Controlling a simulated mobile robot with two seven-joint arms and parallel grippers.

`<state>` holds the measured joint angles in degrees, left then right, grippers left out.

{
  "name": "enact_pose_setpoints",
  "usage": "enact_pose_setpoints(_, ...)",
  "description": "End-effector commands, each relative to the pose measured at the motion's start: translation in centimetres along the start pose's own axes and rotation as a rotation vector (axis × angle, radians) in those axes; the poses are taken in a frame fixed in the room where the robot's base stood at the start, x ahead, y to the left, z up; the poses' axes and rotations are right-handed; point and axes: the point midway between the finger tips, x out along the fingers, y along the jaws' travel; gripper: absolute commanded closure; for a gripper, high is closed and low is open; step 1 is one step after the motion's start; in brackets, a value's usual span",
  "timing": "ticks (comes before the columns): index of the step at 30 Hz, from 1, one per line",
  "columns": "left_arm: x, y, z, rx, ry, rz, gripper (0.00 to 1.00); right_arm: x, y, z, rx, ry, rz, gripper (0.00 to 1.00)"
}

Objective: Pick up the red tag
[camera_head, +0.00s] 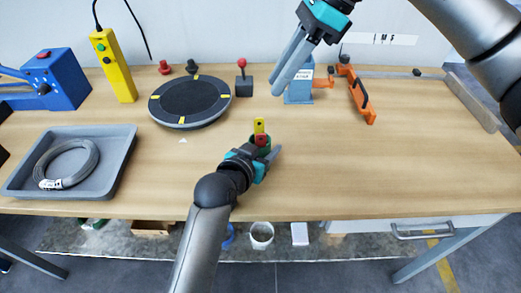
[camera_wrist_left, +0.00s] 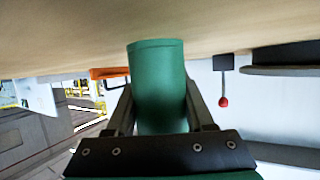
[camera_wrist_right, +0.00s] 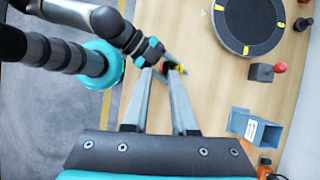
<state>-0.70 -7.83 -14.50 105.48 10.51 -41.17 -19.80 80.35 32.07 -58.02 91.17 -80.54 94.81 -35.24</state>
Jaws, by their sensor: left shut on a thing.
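The red tag (camera_head: 262,141) stands with a yellow tag (camera_head: 259,126) above it in a green cup (camera_head: 266,151) near the table's middle. My left gripper (camera_head: 270,156) is shut on that green cup. The left wrist view shows the cup (camera_wrist_left: 160,90) between both fingers; the tags are hidden there. My right gripper (camera_head: 283,83) is open and empty, high above the table, up and right of the tags in the head view. In the right wrist view its fingertips (camera_wrist_right: 160,72) appear close to the small, partly covered tags, but I cannot tell the depth.
A round black turntable (camera_head: 190,100) lies behind and left of the cup. A red-knobbed block (camera_head: 243,86), blue holder (camera_head: 298,93) and orange tool (camera_head: 358,95) stand at the back. A grey tray (camera_head: 122,150) with a coil (camera_head: 92,165) is left. The table's right front is clear.

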Motion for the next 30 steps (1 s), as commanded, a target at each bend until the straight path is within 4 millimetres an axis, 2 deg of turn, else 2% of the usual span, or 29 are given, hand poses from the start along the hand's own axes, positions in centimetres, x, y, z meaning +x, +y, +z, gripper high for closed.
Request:
enact_pose_setpoints(5,0.0,0.0,0.1,0.000,-0.002,0.000,1.00,0.2,-0.2,-1.8,0.006,0.089,-0.010,0.75)
enact_pose_setpoints(15,0.0,0.0,0.1,0.000,-0.002,0.000,1.00,5.6,-0.3,-2.5,0.007,0.095,-0.010,0.75)
enact_pose_setpoints(23,0.0,0.0,0.1,0.000,-0.002,0.000,1.00,7.2,-0.4,-2.6,0.006,0.093,-0.011,0.75)
enact_pose_setpoints(30,0.0,0.0,0.1,0.000,-0.002,0.000,1.00,10.6,-0.5,-3.1,0.008,0.094,-0.009,0.75)
